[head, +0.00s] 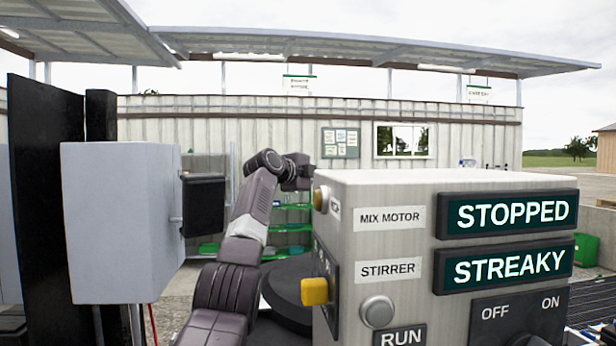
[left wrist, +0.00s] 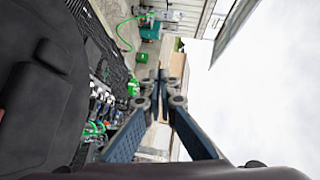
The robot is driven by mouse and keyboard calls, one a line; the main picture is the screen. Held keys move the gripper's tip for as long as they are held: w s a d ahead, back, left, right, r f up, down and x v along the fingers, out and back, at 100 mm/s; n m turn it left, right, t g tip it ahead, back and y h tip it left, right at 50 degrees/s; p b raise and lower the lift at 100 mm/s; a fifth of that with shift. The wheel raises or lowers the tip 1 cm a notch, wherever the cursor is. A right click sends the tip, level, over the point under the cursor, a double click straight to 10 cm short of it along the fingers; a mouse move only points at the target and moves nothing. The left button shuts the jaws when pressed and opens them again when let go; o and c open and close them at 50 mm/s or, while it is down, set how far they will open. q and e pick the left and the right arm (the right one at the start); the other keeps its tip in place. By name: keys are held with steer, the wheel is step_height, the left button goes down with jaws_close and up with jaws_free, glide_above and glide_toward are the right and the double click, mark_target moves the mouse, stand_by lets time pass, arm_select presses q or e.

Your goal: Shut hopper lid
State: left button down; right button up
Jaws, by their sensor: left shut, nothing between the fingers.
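A dark round disc-like part (head: 290,290) shows low in the middle of the head view, partly hidden by the control box; I cannot tell if it is the hopper lid. In the head view my arm rises from the lower left and bends right at the top; its gripper end is hidden behind the control box. In the left wrist view my left gripper (left wrist: 161,78) is shut and empty, its fingers meeting with sky and yard behind. A large black curved surface (left wrist: 40,95) fills the left of that view, close by; I cannot tell what it is. My right gripper is not in view.
The control box (head: 400,240) stands close at right, with STOPPED and STREAKY displays, knobs and a yellow button (head: 315,291). A grey box (head: 120,222) on a black post stands at left. Green bins (head: 290,232) sit on a rack behind.

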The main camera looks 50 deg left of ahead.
arm_select(q)
steer(key=v, duration=1)
steer(key=shift+s+d+f, duration=0.1)
